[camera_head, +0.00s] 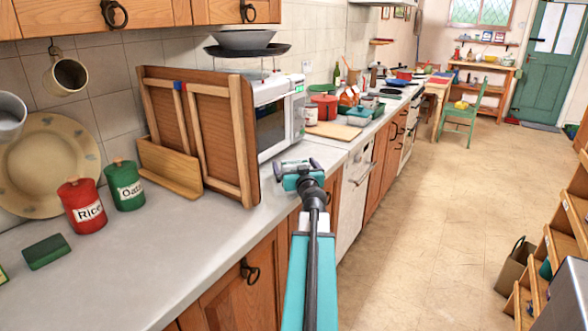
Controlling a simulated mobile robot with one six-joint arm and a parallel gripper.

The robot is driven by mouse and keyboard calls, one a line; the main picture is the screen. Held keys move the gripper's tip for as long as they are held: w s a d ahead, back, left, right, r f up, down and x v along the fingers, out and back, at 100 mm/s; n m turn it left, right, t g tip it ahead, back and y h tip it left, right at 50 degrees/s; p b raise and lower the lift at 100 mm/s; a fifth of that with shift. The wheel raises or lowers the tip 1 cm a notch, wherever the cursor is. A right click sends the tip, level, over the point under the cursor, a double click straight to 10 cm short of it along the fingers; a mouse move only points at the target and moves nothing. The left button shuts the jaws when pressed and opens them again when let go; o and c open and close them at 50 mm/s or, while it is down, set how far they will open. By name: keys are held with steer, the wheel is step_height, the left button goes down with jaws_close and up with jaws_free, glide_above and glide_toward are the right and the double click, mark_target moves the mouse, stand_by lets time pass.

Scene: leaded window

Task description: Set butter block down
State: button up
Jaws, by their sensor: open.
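My gripper (297,167), teal and grey, is at the end of my outstretched arm, over the front edge of the grey worktop (160,262) near the microwave. It is open; nothing shows clearly between its fingers. I cannot pick out a butter block for certain. A dark green block (46,251) lies on the worktop at the left, well apart from my gripper; I cannot tell whether it is butter.
A red Rice tin (82,207) and a green Oats tin (126,186) stand at the left. A wooden framed panel (220,137) leans before the microwave (272,128). A wooden board (333,131) lies beyond. The worktop's front left is clear.

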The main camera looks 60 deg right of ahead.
mark_target(298, 163)
steer(key=shift+s+d, duration=0.2)
steer(key=shift+s, duration=0.1)
steer(key=c, duration=1.4)
steer(key=shift+r, duration=0.2)
steer(key=shift+r, duration=1.2)
steer(key=shift+s+a+r, duration=0.25)
steer(key=shift+a+r, duration=0.05)
steer(key=shift+r, duration=0.1)
steer(key=shift+v, duration=0.85)
steer(key=a+b, duration=0.1)
steer(key=b, duration=0.1)
steer(key=s+a+b, duration=0.1)
steer(key=b, duration=0.1)
steer(key=shift+s+a, duration=0.35)
steer(key=shift+b, duration=1)
